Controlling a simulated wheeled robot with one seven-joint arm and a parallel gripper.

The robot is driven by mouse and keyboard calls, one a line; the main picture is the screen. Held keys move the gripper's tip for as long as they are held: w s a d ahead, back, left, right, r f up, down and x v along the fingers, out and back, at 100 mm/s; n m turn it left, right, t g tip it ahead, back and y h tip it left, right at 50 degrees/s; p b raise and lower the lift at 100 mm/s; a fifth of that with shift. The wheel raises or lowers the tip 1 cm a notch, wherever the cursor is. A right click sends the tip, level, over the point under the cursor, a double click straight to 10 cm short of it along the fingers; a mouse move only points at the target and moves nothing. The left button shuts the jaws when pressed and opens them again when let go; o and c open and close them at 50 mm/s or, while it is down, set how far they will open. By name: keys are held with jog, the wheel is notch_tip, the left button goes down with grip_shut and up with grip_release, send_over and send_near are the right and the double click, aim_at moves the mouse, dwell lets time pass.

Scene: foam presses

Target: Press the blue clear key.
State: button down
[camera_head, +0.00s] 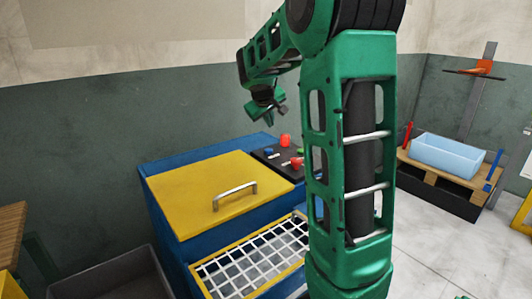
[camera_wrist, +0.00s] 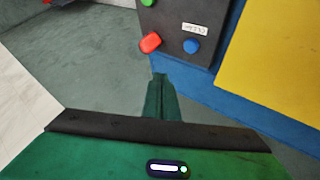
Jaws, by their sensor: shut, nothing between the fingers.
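The blue key (camera_wrist: 191,46) is a round button on a dark control panel (camera_wrist: 185,15), beside a small white label, in the wrist view. In the head view my gripper (camera_head: 280,109) hangs above the panel area, apart from the keys.
A red key (camera_wrist: 150,42) and a green key (camera_wrist: 147,3) share the panel. The blue press has a yellow lid (camera_head: 205,185) with a handle and a white grid (camera_head: 255,262) in front. A pallet with a light blue bin (camera_head: 448,155) stands at right.

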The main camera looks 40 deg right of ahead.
aim_at(268, 151)
jog(key=shift+w+d+r, duration=0.2)
jog(key=shift+w+r, duration=0.05)
jog(key=shift+w, duration=0.5)
jog(key=shift+f, duration=0.1)
jog(key=shift+s+f, duration=0.1)
jog(key=shift+f, duration=4.25)
jog(key=shift+f, duration=0.15)
jog(key=shift+f, duration=0.2)
jog(key=shift+f, duration=0.5)
jog(key=shift+r, duration=0.95)
